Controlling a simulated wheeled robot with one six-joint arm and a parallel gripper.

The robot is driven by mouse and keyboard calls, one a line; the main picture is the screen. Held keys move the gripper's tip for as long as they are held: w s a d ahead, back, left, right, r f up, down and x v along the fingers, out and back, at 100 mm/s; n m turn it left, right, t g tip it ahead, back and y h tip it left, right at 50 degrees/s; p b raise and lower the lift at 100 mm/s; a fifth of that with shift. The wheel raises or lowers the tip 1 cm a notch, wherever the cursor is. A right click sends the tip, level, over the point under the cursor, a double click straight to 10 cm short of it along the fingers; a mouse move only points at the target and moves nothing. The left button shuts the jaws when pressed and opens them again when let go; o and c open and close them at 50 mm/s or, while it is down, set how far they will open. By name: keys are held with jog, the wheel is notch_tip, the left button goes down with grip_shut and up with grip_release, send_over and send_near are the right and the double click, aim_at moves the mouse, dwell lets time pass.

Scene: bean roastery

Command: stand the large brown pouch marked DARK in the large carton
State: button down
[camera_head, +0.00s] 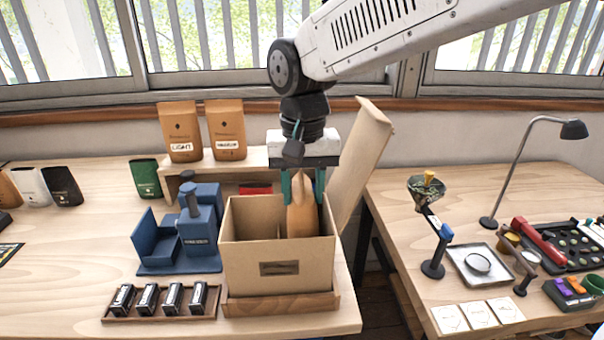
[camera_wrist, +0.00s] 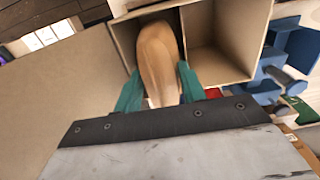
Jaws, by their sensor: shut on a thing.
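The brown pouch (camera_head: 301,212) is upright in my gripper (camera_head: 303,190), partly below the rim of the large carton (camera_head: 277,265). In the wrist view the pouch (camera_wrist: 158,62) sits between the green fingers of my gripper (camera_wrist: 158,88), over the carton's left compartment. A divider splits the carton (camera_wrist: 228,68) in two; the other compartment looks empty. The pouch's label is not visible, so I cannot read DARK on it. The carton's front wall hides the pouch's bottom, and I cannot tell whether it touches the floor.
The carton's raised flap (camera_head: 362,150) stands at its right. Two pouches, LIGHT (camera_head: 180,135) and another brown one (camera_head: 226,132), stand on a wooden shelf behind. A blue machine (camera_head: 195,235) and a tray of small tins (camera_head: 160,302) are at the left. A gap separates the right table (camera_head: 400,215).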

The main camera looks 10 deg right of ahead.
jog(key=shift+f, duration=2.1)
jog(key=shift+c, duration=2.2)
grip_release()
jog(key=shift+r, duration=3.5)
